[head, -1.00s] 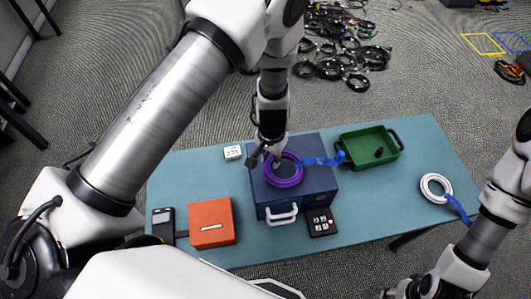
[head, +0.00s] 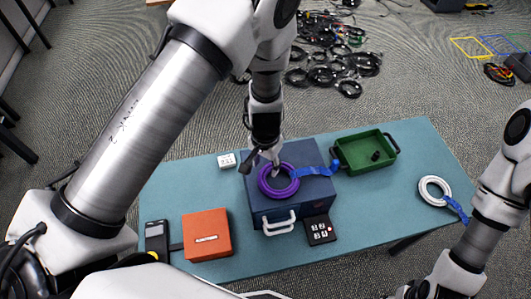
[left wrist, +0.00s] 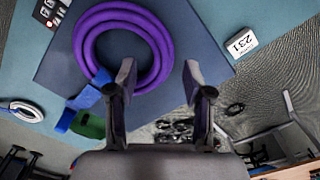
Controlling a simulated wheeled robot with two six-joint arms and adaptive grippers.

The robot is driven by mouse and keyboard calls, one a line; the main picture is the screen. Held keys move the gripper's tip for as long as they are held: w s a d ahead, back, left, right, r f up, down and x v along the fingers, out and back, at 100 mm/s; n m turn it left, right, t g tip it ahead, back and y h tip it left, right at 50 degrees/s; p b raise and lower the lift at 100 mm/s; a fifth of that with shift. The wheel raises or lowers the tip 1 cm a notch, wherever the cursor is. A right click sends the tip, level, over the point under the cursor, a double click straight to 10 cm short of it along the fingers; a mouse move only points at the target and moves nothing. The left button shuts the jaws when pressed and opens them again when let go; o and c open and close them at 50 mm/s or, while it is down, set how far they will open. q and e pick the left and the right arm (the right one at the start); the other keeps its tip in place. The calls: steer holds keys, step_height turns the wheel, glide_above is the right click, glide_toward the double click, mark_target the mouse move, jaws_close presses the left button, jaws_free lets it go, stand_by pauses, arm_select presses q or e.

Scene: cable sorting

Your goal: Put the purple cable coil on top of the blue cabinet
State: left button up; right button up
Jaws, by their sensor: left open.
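The purple cable coil (head: 279,191) lies on top of the blue cabinet (head: 318,191), with its blue strap reaching right across the cabinet top. In the left wrist view, the coil (left wrist: 84,42) rests on the cabinet's flat top (left wrist: 185,38). My left gripper (head: 270,163) is open just at the coil's far edge. In the left wrist view, its two fingers (left wrist: 158,80) are spread apart, with the left fingertip close to the coil's rim and nothing clamped between them. My right arm shows at the right, but its gripper is out of the frame.
The teal table (head: 410,210) holds an orange box (head: 207,237), a black handheld device (head: 157,240), a white number block (head: 227,161), a green tray (head: 366,167), a dark button pad (head: 320,230) and a white cable coil (head: 427,196). Loose cables lie on the floor behind.

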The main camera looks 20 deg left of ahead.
arm_select(q)
step_height(320, 180, up, 9)
steer(key=b, duration=0.1)
steer(key=shift+r+b, duration=0.15)
steer(key=shift+b, duration=0.2)
steer(key=shift+s, duration=0.1)
